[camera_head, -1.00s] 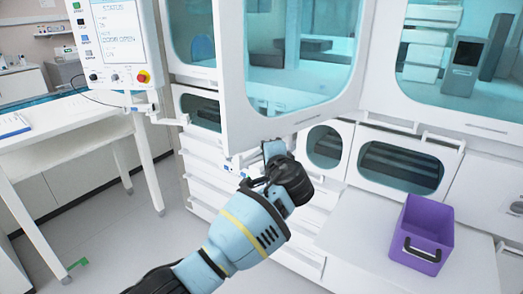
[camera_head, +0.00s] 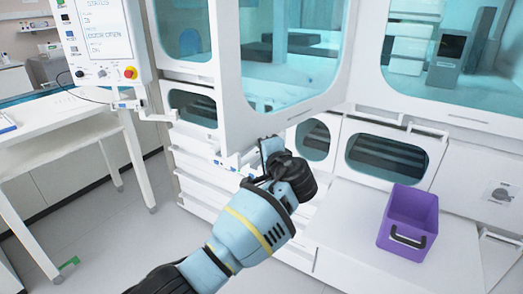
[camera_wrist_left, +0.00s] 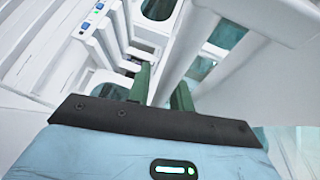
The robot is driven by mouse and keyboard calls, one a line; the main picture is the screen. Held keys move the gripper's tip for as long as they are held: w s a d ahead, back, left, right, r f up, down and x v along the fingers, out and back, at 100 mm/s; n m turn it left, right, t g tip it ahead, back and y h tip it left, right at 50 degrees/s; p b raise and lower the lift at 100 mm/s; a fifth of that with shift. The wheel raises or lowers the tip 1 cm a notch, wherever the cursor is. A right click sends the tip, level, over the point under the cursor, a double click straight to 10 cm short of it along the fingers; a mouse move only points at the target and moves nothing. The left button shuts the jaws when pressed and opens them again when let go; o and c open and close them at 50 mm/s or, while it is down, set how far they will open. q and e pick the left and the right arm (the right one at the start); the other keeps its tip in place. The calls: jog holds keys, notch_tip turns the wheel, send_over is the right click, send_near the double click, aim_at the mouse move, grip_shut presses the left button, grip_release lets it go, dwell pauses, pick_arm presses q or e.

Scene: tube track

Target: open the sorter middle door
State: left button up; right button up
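The sorter middle door (camera_head: 228,78) is a large white-framed panel with a teal window. It stands swung outward at an angle from the white machine front. My left gripper (camera_head: 268,150) is at the door's lower edge in the head view, its fingers partly hidden by the wrist. In the left wrist view the two green fingers (camera_wrist_left: 161,88) stand apart on either side of a white upright bar of the door, which appears to fill the gap between them. The contact itself is partly hidden by the dark gripper body. My right gripper is not in view.
A monitor panel (camera_head: 103,30) with a red button reads door open at the left. A white desk (camera_head: 60,130) stands below it. A purple bin (camera_head: 408,225) sits on a white surface at the right. Lower small windowed doors (camera_head: 386,160) are shut.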

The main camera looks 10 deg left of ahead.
pick_arm(q)
jog(key=v, duration=0.8)
jog(key=shift+p, duration=0.35)
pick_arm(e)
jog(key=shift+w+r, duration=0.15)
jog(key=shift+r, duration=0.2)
